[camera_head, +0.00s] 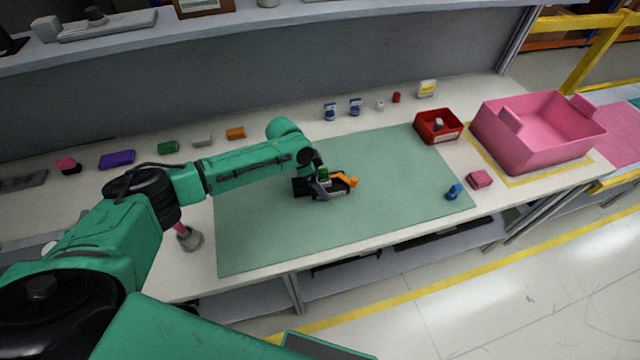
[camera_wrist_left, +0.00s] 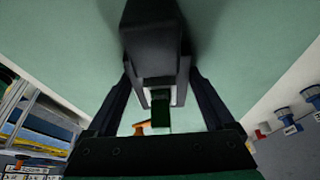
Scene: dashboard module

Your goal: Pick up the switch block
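A black block (camera_head: 302,187) with a small dark green part (camera_head: 323,171) is on the green mat at my left gripper (camera_head: 335,185). In the left wrist view the black block (camera_wrist_left: 152,45) lies between the fingers of my left gripper (camera_wrist_left: 158,80), with a pale frame and the dark green part (camera_wrist_left: 160,112) below it. The fingers flank its sides; whether they press on it is unclear. An orange piece (camera_head: 346,181) is right by the gripper. No label shows which of these is the switch block. My right gripper is out of view.
The mat (camera_head: 400,210) is mostly clear. Purple (camera_head: 117,160), green (camera_head: 168,147), grey (camera_head: 202,140) and orange (camera_head: 236,133) blocks line the table's back. A red bin (camera_head: 420,136) and a pink crate (camera_head: 528,160) stand right. Blue (camera_head: 454,191) and pink (camera_head: 479,179) pieces lie nearby.

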